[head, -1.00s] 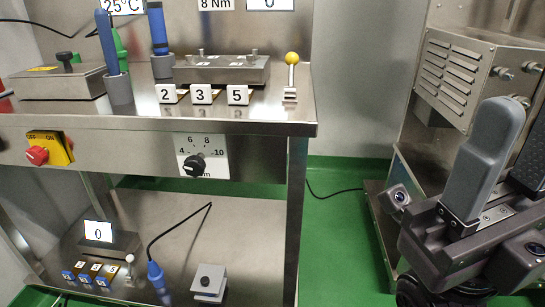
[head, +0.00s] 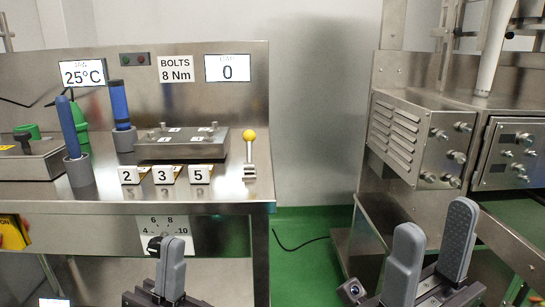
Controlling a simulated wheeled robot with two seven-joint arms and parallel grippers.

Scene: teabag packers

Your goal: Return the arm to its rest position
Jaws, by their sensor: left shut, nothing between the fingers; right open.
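My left gripper (head: 171,245) stands at the bottom of the head view, in front of the workbench and overlapping its dial plate. Its grey fingers are together, with nothing held. My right gripper (head: 434,222) is at the lower right, in front of the machine on the right. Its two grey fingers stand upright and well apart, with nothing between them. Both arms are mostly below the picture.
A steel workbench (head: 130,206) at the left carries blue-handled tools (head: 70,126), number tiles (head: 162,175) and a yellow-knobbed lever (head: 249,153). A steel machine (head: 400,140) stands at the right. Green floor (head: 300,225) and a black cable lie between them.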

